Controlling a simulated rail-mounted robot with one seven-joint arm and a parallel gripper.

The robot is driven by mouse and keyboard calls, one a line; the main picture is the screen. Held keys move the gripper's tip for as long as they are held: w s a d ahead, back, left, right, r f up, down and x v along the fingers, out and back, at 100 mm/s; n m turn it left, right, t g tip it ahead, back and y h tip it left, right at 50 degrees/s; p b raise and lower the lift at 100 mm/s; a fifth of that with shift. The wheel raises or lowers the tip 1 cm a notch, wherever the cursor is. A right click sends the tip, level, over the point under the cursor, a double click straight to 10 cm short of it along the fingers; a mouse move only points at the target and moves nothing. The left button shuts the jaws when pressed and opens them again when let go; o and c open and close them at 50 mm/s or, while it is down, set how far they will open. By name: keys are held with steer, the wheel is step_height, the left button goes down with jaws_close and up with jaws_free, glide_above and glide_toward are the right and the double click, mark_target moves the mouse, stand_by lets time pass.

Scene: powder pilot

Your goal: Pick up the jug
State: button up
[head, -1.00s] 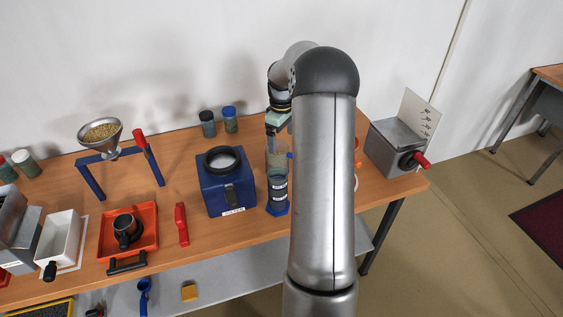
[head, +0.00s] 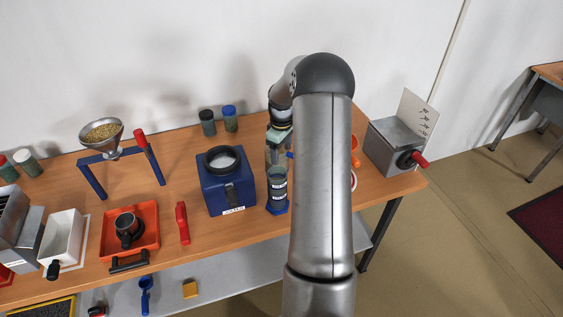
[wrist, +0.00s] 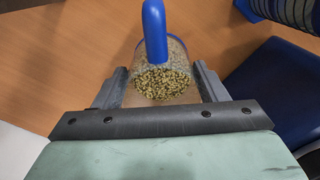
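The jug (wrist: 162,72) is a clear vessel with a blue handle and greenish-yellow grains inside. In the wrist view it stands upright between the two fingers of my gripper (wrist: 162,88), one on each side, with narrow gaps showing. My gripper is open around it. In the head view the jug (head: 273,157) is partly hidden behind a dark blue-based cylinder, with my gripper over it and my arm just to the right.
The blue-based cylinder (head: 277,190) stands close in front of the jug. A blue box (head: 227,190) with a black ring stands to the left. Two lidded jars (head: 219,122) are behind. A grey metal box (head: 392,148) with a red handle is at the right.

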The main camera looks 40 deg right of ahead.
steer(key=c, duration=0.5)
steer(key=shift+r, duration=0.1)
steer(key=shift+r, duration=0.1)
step_height(320, 180, up, 10)
steer(key=shift+f+b, duration=0.1)
steer(key=shift+b, duration=0.6)
